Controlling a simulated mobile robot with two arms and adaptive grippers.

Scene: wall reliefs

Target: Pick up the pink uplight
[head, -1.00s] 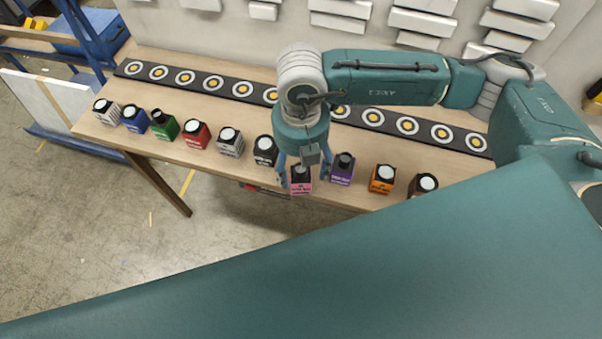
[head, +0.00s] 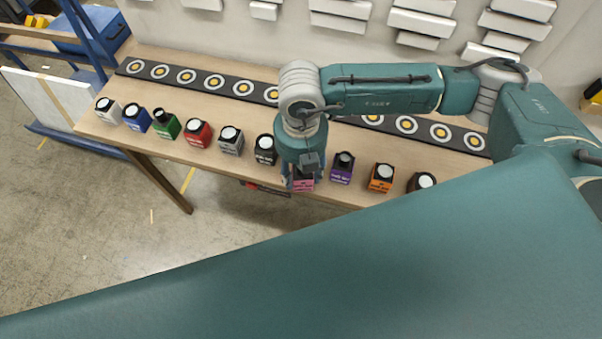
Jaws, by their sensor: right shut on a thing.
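The pink uplight (head: 303,185) is a small box near the table's front edge, in the row of coloured uplights. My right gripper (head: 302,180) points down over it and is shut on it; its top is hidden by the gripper. I cannot tell whether it still touches the table. My left gripper is not in view.
A purple uplight (head: 342,168) stands close on the right, then an orange one (head: 381,177). A black uplight (head: 265,149) stands close on the left, with several more beyond. A dark strip with round discs (head: 215,82) runs behind on the wooden table (head: 250,115).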

